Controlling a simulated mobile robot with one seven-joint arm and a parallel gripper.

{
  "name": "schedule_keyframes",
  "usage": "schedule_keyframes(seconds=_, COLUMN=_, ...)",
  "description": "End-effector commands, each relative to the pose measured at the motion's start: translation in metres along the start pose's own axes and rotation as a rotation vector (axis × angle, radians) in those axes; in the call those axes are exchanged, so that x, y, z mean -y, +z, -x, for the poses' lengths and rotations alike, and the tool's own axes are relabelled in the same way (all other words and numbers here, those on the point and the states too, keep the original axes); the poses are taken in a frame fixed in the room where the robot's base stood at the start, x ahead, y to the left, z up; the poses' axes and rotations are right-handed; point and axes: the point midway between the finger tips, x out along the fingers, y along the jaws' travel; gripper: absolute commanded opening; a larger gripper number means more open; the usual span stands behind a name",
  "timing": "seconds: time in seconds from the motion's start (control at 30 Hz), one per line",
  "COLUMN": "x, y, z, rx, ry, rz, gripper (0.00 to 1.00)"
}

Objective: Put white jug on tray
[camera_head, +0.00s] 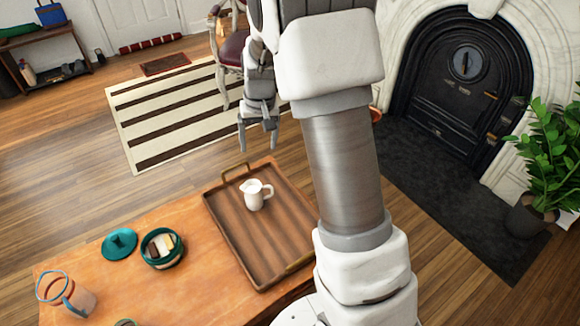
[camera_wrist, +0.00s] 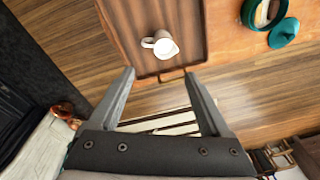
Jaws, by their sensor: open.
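The white jug (camera_head: 256,194) stands upright on the wooden tray (camera_head: 283,236), towards the tray's far end, with its handle to the right in the head view. The tray lies on an orange-brown wooden table (camera_head: 205,290) and has brass-coloured handles. My gripper (camera_head: 259,146) is open and empty, above and beyond the far edge of the tray, apart from the jug. In the wrist view the jug (camera_wrist: 160,44) lies ahead of the open fingers (camera_wrist: 160,80), near the tray's edge, with nothing between the fingertips.
A teal round box (camera_head: 163,250) with items inside and its teal lid (camera_head: 120,243) are left of the tray. A chair (camera_head: 228,60) is behind my gripper, and a potted plant (camera_head: 548,170) is at right.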

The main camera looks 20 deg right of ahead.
Motion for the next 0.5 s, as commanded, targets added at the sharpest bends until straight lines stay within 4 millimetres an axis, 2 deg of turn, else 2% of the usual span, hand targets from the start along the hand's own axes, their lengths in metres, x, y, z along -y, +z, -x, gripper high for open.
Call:
schedule_keyframes(seconds=0.03, x=0.002, y=0.007, z=0.022, rx=-0.022, ry=-0.009, rz=0.007, gripper=0.81)
schedule_keyframes(seconds=0.2, x=0.008, y=0.036, z=0.078, rx=-0.074, ry=-0.028, rz=0.034, gripper=0.81)
schedule_keyframes(seconds=0.5, x=0.01, y=0.103, z=0.154, rx=-0.171, ry=-0.041, rz=0.087, gripper=0.81)
